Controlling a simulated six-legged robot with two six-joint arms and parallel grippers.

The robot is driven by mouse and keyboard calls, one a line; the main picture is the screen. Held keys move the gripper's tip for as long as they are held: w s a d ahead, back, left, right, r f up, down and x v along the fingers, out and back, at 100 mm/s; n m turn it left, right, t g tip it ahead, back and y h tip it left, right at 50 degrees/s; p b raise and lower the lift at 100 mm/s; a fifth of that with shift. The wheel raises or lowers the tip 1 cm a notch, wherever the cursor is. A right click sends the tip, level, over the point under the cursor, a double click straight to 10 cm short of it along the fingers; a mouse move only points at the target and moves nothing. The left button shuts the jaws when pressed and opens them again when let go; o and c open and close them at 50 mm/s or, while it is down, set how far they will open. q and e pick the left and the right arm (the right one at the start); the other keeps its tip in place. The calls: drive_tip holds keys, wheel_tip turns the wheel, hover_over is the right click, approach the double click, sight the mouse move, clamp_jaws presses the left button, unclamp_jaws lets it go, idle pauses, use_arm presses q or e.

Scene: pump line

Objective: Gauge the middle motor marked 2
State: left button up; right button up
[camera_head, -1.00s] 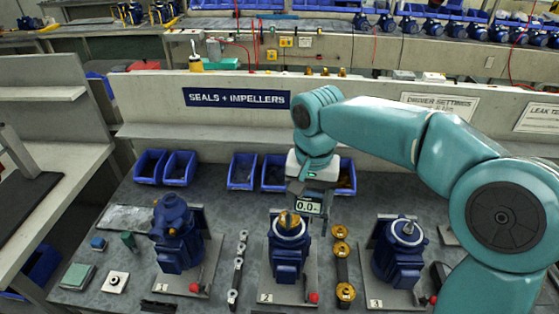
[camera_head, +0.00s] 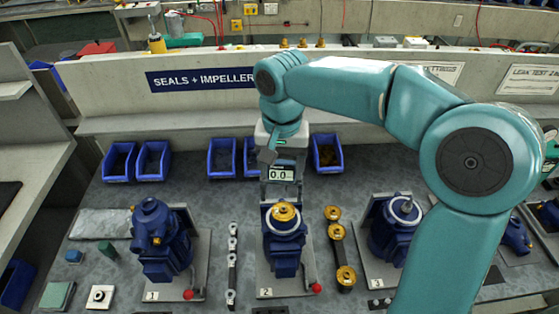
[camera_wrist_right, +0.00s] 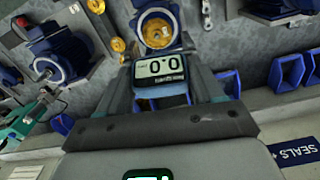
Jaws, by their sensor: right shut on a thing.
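The middle motor (camera_head: 284,250) is blue, with a brass impeller (camera_head: 285,211) on top. It stands upright on a grey plate marked 2 (camera_head: 300,282). My right gripper (camera_head: 280,160) is shut on a gauge (camera_head: 281,176) whose display reads 0.0, just behind the motor's top in the head view. In the right wrist view the gauge (camera_wrist_right: 159,68) sits between the fingers, and the brass impeller (camera_wrist_right: 157,31) shows just beyond it. The gauge's far end is hidden, so I cannot tell whether it touches the motor. My left gripper is not in view.
Motor 1 (camera_head: 160,240) stands left and motor 3 (camera_head: 389,243) right, partly behind my right arm. A strip of small rings (camera_head: 232,262) and one of brass parts (camera_head: 338,250) flank the middle plate. Blue bins (camera_head: 222,158) line the back.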

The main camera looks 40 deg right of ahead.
sight(287, 178)
drive_tip(key=f+b, duration=0.1)
drive_tip(key=f, duration=0.1)
drive_tip(key=s+f+b, duration=0.1)
drive_tip(key=shift+d+f+b, duration=0.1)
drive_tip(key=shift+d+b, duration=0.2)
drive_tip(key=shift+d, duration=0.1)
drive_tip(key=f+b, duration=0.3)
drive_tip(key=f, duration=0.1)
drive_tip(key=shift+w+a, duration=0.2)
drive_tip(key=shift+w, duration=0.05)
drive_tip(key=shift+s+d+f+b, duration=0.1)
drive_tip(key=shift+s+f+b, duration=0.05)
drive_tip(key=shift+f+b, duration=0.2)
drive_tip(key=shift+f, duration=0.25)
drive_tip(key=shift+w+a+f, duration=0.2)
drive_tip(key=shift+w, duration=0.05)
drive_tip(key=shift+s+d+r, duration=0.1)
drive_tip(key=shift+s+d, duration=0.05)
drive_tip(key=shift+s, duration=0.05)
drive_tip(key=shift+w, duration=0.2)
drive_tip(key=shift+s, duration=0.2)
